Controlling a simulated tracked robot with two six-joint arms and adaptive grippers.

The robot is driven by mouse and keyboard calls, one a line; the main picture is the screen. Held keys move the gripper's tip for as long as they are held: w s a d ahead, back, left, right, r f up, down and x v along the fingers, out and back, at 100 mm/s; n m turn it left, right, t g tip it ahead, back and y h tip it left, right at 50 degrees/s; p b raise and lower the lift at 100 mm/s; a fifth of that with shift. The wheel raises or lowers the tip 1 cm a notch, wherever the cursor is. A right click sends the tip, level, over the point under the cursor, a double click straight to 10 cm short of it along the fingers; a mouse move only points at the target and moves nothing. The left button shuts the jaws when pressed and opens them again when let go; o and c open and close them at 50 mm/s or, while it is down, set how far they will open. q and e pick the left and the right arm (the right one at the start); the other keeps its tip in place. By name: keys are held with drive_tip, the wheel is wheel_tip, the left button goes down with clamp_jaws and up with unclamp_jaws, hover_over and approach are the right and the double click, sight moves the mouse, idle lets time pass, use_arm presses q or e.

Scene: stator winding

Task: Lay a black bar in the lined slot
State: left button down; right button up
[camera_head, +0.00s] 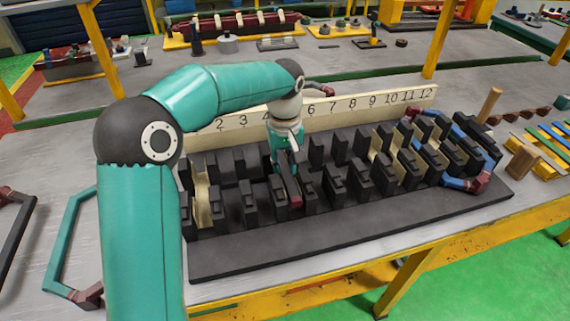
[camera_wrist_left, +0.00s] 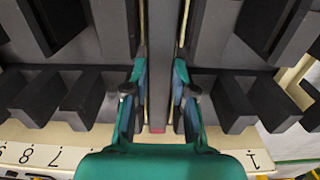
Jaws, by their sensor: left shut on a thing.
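The black stator block (camera_head: 330,245) has rows of dark teeth with slots between them, in front of a numbered board. My left gripper (camera_head: 285,155) points down over the middle of the block and is shut on a black bar (camera_head: 291,185) with a red end. In the left wrist view the bar (camera_wrist_left: 160,70) runs between the fingers of my left gripper (camera_wrist_left: 159,100). Thin cream liner edges (camera_wrist_left: 185,22) show on both sides of the bar there. How deep the bar sits in the slot I cannot tell. My right gripper is not in view.
The numbered board (camera_head: 345,108) stands behind the teeth. A blue coil (camera_head: 455,182) sits in the block's right end. Other cream liners (camera_head: 203,205) show at the left. A teal coil frame (camera_head: 68,225) lies on the table at left. Wooden parts (camera_head: 525,158) stand at right.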

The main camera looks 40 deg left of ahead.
sight(285, 168)
use_arm(q)
drive_tip(key=shift+f+b, duration=0.65)
drive_tip(key=shift+f, duration=0.4)
drive_tip(key=shift+f, duration=0.15)
idle(0.4)
drive_tip(key=c, duration=0.9)
unclamp_jaws()
drive_tip(key=shift+r, duration=0.2)
drive_tip(key=shift+r+p, duration=0.55)
drive_tip(key=shift+p, duration=0.05)
drive_tip(key=shift+r, duration=0.15)
wheel_tip(285, 168, up, 7)
drive_tip(key=p, duration=0.7)
drive_tip(key=shift+r, duration=0.2)
